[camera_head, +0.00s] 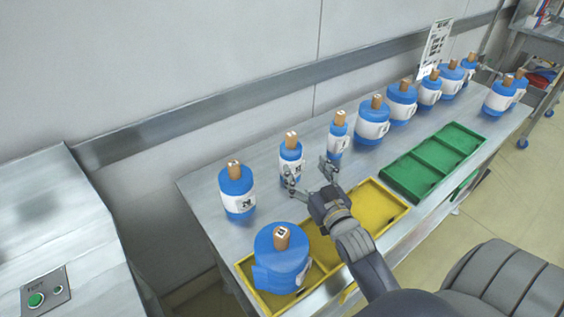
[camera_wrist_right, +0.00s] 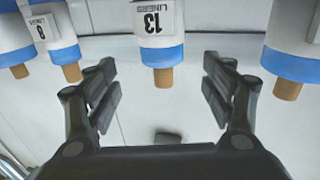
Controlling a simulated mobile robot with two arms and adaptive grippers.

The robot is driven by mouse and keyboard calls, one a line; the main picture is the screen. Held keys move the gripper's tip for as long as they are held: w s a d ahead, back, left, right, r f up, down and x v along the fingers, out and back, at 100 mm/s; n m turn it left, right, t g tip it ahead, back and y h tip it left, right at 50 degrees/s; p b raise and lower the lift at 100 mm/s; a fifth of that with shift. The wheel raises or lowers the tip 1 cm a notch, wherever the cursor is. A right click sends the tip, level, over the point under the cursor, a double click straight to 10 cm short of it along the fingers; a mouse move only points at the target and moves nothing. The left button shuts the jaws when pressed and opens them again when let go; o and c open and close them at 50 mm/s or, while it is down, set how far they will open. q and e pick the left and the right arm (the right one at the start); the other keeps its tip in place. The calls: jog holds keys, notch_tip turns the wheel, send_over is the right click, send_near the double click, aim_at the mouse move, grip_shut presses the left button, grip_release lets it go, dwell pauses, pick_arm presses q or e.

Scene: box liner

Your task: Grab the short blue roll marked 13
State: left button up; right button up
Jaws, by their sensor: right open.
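The short blue roll marked 13 shows upside down in the right wrist view (camera_wrist_right: 158,28), with a white label, blue end and brown core. It sits between my two fingers' lines, beyond the fingertips and apart from them. By its neighbours, it matches the small upright blue and white roll on the table in the head view (camera_head: 291,160). My right gripper (camera_head: 309,175) is open and empty in front of that roll, one fingertip low near its base. It also shows in the right wrist view (camera_wrist_right: 160,75). My left gripper is not in view.
A slim roll marked 8 (camera_wrist_right: 52,40) and a wider roll (camera_head: 237,193) flank it. More rolls line the table's back. A large blue roll (camera_head: 280,262) stands in the yellow tray (camera_head: 385,215). A green tray (camera_head: 412,180) lies to the right.

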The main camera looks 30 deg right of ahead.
aim_at(296, 156)
jog(key=w, duration=0.1)
jog(key=w+d, duration=0.1)
jog(key=w, duration=0.1)
jog(key=shift+w+r, duration=0.1)
jog(key=shift+r, duration=0.05)
jog(key=shift+w, duration=0.55)
jog(key=shift+w+p, duration=0.3)
jog(key=shift+p, duration=0.1)
jog(key=w, duration=0.3)
jog(key=shift+w+d+p, duration=0.1)
jog(key=shift+w+p, duration=0.1)
jog(key=shift+p, duration=0.1)
jog(key=shift+w, duration=0.5)
jog(key=shift+d, duration=0.1)
jog(key=shift+s, duration=0.1)
jog(key=shift+c, duration=0.8)
jog(key=c, duration=0.5)
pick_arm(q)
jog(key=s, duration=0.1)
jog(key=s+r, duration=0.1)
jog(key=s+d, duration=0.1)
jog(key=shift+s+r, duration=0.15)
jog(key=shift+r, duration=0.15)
pick_arm(e)
jog(key=c, duration=0.8)
